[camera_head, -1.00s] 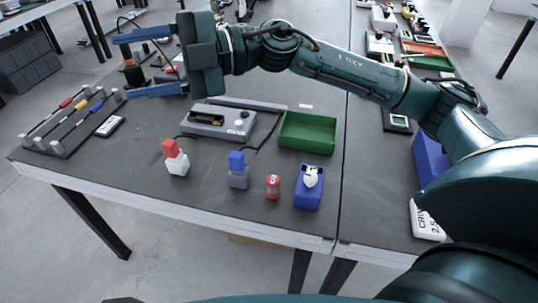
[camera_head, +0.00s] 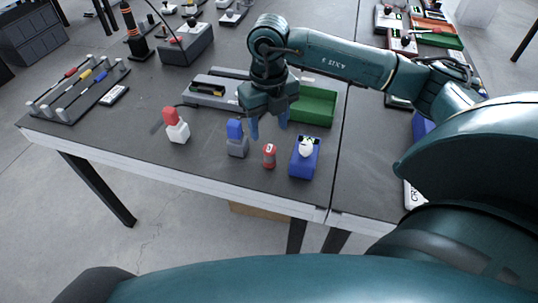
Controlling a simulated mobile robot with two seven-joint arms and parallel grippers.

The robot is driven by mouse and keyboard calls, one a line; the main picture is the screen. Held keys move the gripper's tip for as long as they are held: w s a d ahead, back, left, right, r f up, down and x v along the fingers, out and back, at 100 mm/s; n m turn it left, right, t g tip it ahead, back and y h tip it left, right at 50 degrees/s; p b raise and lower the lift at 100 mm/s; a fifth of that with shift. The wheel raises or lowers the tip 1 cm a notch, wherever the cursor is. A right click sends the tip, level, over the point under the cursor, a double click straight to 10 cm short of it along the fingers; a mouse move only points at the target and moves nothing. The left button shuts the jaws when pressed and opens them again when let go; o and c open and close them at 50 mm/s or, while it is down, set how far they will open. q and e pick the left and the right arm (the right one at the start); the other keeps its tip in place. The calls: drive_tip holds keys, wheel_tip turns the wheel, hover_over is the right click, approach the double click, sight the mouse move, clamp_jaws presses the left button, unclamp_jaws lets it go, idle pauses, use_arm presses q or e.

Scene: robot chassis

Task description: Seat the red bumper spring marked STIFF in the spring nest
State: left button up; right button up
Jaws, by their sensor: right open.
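A small red cylinder with pale bands (camera_head: 269,156) stands on the dark table near its front edge; it looks like the red spring, but its marking is too small to read. My right gripper (camera_head: 269,125) points down with its two blue fingers apart. It is open and empty, with the fingertips just above and behind the red cylinder in the picture, apart from it. I cannot tell for sure which thing is the spring nest; a grey unit with a dark slot (camera_head: 207,88) lies behind, partly hidden by my right gripper. My left gripper is not in view.
A blue box with a white thing in it (camera_head: 303,169) stands right of the cylinder. A blue-topped grey bottle (camera_head: 236,147) and red-topped white bottle (camera_head: 177,132) stand left. A green tray (camera_head: 318,106) is behind. A rack with coloured bars (camera_head: 70,96) is far left.

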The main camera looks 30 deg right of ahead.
sight(269, 148)
wheel_tip(269, 148, down, 3)
drive_tip(key=shift+r, duration=0.1)
drive_tip(key=shift+s+a+f, duration=0.1)
drive_tip(key=shift+s+f, duration=0.05)
drive_tip(key=shift+f, duration=1.2)
drive_tip(key=shift+s+f, duration=0.15)
drive_tip(key=shift+f, duration=1.15)
drive_tip(key=shift+r, duration=0.1)
drive_tip(key=c, duration=1.2)
